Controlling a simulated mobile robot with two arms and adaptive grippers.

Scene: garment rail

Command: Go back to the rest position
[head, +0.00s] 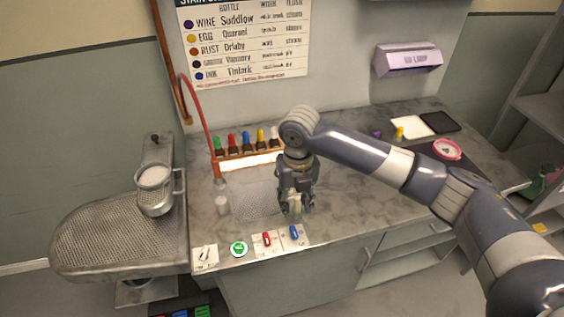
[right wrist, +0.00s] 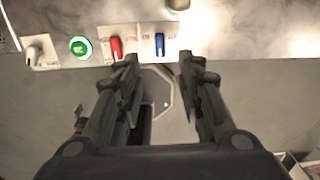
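My right gripper (head: 295,207) is above the front part of the grey counter (head: 345,215), just behind the red switch (head: 267,239) and blue switch (head: 294,232). In the right wrist view my right gripper (right wrist: 160,63) has its two fingers apart with nothing between them. The red switch (right wrist: 116,47) and blue switch (right wrist: 159,44) show beyond the fingertips. A small pale piece (right wrist: 178,5) is at the top edge of that view, apart from the fingers. My left gripper is not in view.
A green button (head: 238,249) and a toggle switch (head: 205,256) are at the counter's front edge. A bottle rack (head: 248,153) stands behind. A mesh pressing board (head: 120,235) with a metal cup (head: 155,190) is at left. A pink round dish (head: 447,149) is at right.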

